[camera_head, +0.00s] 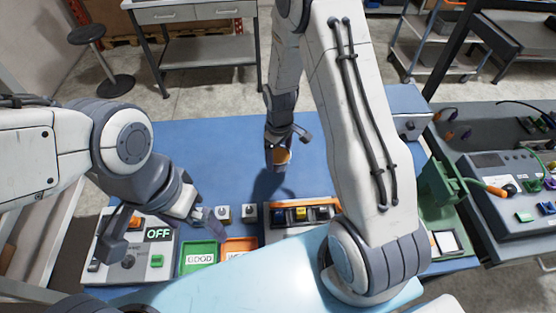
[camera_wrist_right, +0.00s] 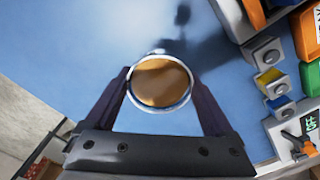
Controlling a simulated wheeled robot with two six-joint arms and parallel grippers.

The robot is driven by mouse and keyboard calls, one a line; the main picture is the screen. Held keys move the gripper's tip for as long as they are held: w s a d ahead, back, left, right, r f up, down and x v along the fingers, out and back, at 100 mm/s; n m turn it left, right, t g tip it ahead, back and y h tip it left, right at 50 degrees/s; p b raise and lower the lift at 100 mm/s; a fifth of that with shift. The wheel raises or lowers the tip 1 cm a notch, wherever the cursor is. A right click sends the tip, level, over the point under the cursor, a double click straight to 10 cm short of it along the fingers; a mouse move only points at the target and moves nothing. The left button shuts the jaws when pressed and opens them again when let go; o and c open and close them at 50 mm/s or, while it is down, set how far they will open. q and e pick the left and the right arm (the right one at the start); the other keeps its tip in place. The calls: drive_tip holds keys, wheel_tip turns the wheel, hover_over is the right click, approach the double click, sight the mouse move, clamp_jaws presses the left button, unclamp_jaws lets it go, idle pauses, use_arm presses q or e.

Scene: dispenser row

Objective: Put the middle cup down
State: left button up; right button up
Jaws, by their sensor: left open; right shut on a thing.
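My right gripper (camera_head: 280,144) is shut on a cup (camera_head: 278,158) over the middle of the blue table (camera_head: 220,140). In the right wrist view the cup (camera_wrist_right: 160,82) has a pale round rim and an orange-brown inside, between the two dark fingers of the gripper (camera_wrist_right: 163,95). A shadow lies on the table near the cup. I cannot tell whether the cup's base touches the table. My left gripper (camera_head: 160,228) is open and empty at the left front, above a control box (camera_head: 160,265) with an "OFF" display.
A green "GOOD" tray (camera_head: 198,257) and an orange tray (camera_head: 240,246) sit at the table's front. A unit with blue, yellow and orange parts (camera_head: 300,215) stands right of them, partly hidden by my arm. A green machine (camera_head: 436,190) stands at the right. The blue surface around the cup is clear.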

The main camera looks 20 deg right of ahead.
sight(279, 160)
drive_tip(key=shift+a+f, duration=0.2)
drive_tip(key=shift+a, duration=0.1)
drive_tip(key=shift+f, duration=0.3)
wheel_tip(279, 160, down, 3)
drive_tip(key=shift+p, duration=0.8)
drive_tip(key=shift+f, duration=0.2)
drive_tip(key=shift+f, duration=0.2)
drive_tip(key=o, duration=1.4)
